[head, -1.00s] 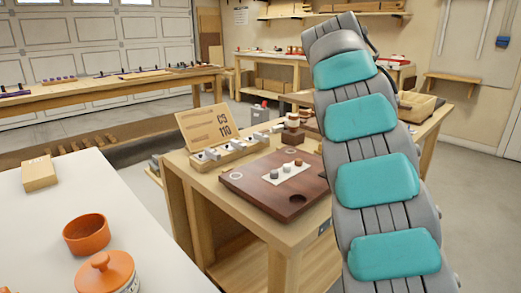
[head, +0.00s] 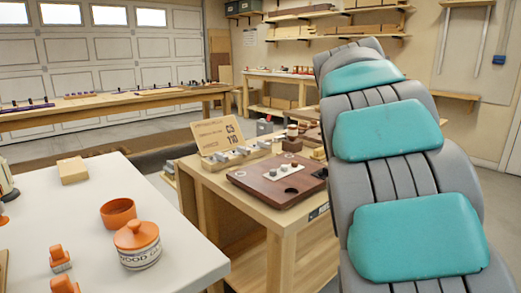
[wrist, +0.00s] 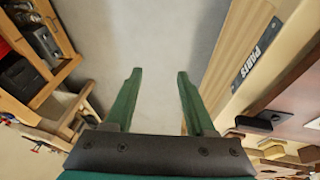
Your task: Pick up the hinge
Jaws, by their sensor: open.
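I cannot make out a hinge for certain in either view. On the wooden bench in the head view, several small silvery metal pieces (head: 237,155) sit on a wooden rack in front of a card sign. A dark brown board (head: 250,186) with a white strip and small round pegs lies in front of them. My gripper (wrist: 158,75) shows in the wrist view with its two green fingers apart and nothing between them. It is over bare floor beside a wooden bench side with a dark label (wrist: 257,53). The head view does not show the gripper, only my arm.
A white table (head: 190,265) stands at the front left with an orange bowl (head: 118,212), a lidded orange jar (head: 138,246) and a wooden block (head: 72,170). A long bench (head: 110,108) runs along the garage door. Grey floor lies between the benches.

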